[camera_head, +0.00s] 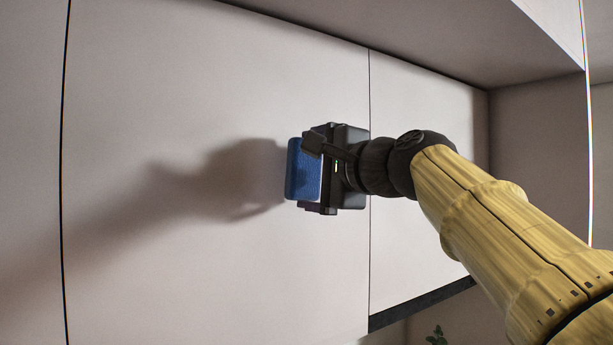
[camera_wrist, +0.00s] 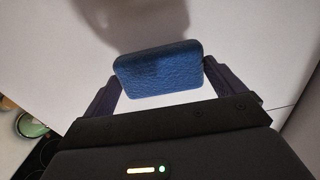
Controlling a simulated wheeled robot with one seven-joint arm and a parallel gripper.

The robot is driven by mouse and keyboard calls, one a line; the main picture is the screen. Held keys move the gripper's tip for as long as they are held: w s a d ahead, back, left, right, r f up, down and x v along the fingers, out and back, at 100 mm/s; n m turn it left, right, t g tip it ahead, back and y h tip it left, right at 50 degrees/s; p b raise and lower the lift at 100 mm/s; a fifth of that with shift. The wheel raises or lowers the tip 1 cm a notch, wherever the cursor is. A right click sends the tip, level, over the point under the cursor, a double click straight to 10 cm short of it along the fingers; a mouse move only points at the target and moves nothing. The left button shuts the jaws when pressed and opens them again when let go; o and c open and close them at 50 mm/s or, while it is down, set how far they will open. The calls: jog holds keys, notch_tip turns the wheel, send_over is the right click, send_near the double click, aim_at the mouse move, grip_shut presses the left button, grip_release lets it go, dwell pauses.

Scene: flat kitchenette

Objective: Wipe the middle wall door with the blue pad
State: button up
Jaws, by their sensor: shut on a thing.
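The blue pad (camera_head: 303,169) is a small rounded block held between my gripper's fingers. My gripper (camera_head: 318,170) is shut on it in front of a pale wall door. In the wrist view the blue pad (camera_wrist: 158,68) spans the space between the two dark fingers of my gripper (camera_wrist: 160,85). The middle wall door (camera_head: 200,80) is a large plain panel between two dark vertical seams. The pad is close to the right part of this door. I cannot tell whether its face touches the surface.
Another pale door (camera_head: 425,190) lies to the right of the seam, and a further panel (camera_head: 30,150) at the far left. An overhanging panel (camera_head: 460,35) runs along the top right. A plant (camera_head: 436,336) shows at the bottom. In the wrist view a green round dish (camera_wrist: 32,126) is at the lower left.

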jog(key=shift+v, duration=1.05)
jog(key=shift+b, duration=0.3)
jog(key=b+v, duration=0.1)
jog(key=v, duration=0.2)
